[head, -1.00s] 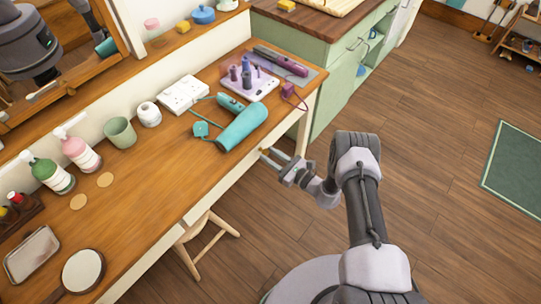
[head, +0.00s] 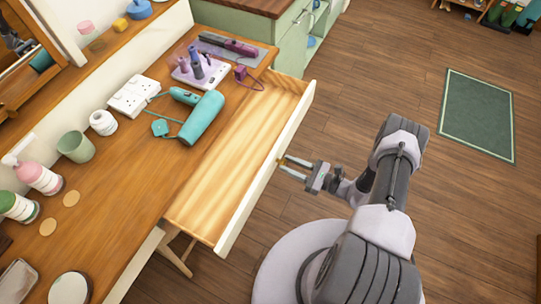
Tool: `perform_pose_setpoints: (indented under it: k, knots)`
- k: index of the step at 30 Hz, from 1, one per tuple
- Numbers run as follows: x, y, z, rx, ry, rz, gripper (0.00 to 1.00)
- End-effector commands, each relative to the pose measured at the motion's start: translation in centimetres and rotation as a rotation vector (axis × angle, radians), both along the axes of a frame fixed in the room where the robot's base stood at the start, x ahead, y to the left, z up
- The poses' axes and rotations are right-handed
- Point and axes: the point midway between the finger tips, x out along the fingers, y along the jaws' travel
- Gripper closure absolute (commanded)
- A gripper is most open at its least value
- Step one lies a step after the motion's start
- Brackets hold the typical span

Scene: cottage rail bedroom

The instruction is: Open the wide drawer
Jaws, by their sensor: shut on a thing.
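The wide drawer (head: 228,150) stands pulled well out from under the wooden dressing table (head: 112,205). Its inside is bare light wood, and its pale front panel (head: 243,205) faces my base. My gripper (head: 284,162) is at the outer face of this front, near the middle of its length. It is shut on the drawer's handle, which is small and mostly hidden by the fingers. My arm reaches in from the lower right.
A teal hair dryer (head: 203,117) lies on the tabletop near the drawer opening. A purple plug (head: 241,73) hangs by its cord near the drawer's far end. A stool (head: 176,258) is partly under the table. The wood floor to the right is clear up to a green mat (head: 477,113).

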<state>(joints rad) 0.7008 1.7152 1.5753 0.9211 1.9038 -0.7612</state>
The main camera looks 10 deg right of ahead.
Motion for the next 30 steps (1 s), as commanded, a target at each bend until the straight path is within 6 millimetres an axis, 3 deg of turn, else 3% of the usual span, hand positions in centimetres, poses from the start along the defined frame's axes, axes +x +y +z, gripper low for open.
perform_pose_setpoints:
  k: [3,9,23,24,27,30]
  knots:
    - [-1.3,-1.7,-0.2,-0.001,0.001,-0.002,1.0]
    - [-2.6,-3.2,-0.1,-0.001,0.001,0.001,1.0]
    - [-2.9,-3.6,-0.1,-0.002,0.001,0.004,1.0]
    - [-2.9,-3.6,-0.1,-0.002,0.001,0.003,0.64]
    - [-2.9,-3.6,-0.1,-0.001,0.001,0.003,0.48]
    - [-2.9,-3.6,-0.1,-0.001,0.001,0.002,0.48]
